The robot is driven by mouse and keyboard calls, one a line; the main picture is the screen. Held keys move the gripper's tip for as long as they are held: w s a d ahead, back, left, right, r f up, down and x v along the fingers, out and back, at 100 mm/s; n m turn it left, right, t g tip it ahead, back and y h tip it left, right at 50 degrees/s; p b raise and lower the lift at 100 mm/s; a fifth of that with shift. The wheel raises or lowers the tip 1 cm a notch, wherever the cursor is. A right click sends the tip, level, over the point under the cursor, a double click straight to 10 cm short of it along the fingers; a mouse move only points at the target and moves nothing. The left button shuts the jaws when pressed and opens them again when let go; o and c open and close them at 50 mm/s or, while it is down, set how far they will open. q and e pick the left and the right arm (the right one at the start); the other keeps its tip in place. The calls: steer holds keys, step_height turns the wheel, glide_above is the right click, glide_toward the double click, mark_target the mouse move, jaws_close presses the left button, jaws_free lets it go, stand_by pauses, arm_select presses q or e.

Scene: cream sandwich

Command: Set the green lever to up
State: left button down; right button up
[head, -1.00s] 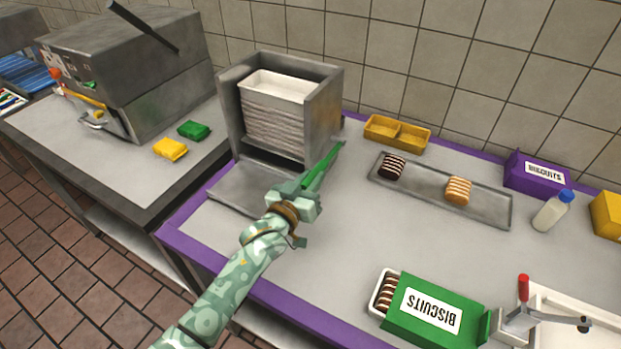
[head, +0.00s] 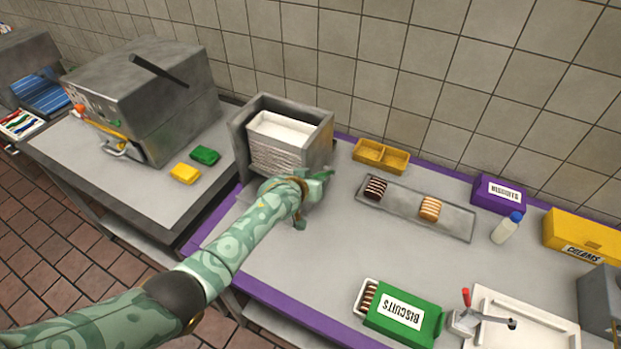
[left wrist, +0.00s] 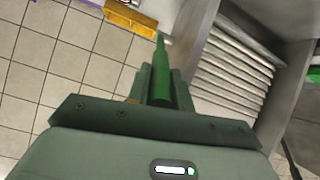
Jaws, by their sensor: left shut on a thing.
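The green lever (left wrist: 160,75) sits between the fingers of my left gripper (left wrist: 160,90) in the left wrist view, its tapered tip sticking out past them. In the head view my left gripper (head: 320,176) is at the front right corner of the grey metal dispenser (head: 318,150), shut on the lever. The gripper and wrist hide most of the lever there, so its exact angle is hard to tell. The dispenser holds a stack of white trays (head: 275,155). My right gripper is not in view.
A yellow divided box (head: 381,155) stands right of the dispenser. A metal tray (head: 400,205) with a dark and a light cream sandwich lies nearby. A green biscuits box (head: 403,315) is at the front. The counter between is clear.

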arm_select(q)
steer(key=shift+w+d+r, duration=0.1)
steer(key=shift+w+r, duration=0.1)
steer(key=shift+r, duration=0.15)
steer(key=c, duration=1.3)
jaws_free()
steer(key=shift+d+g, duration=0.1)
steer(key=shift+g, duration=0.2)
steer(key=shift+o, duration=0.2)
steer(key=shift+p, duration=0.35)
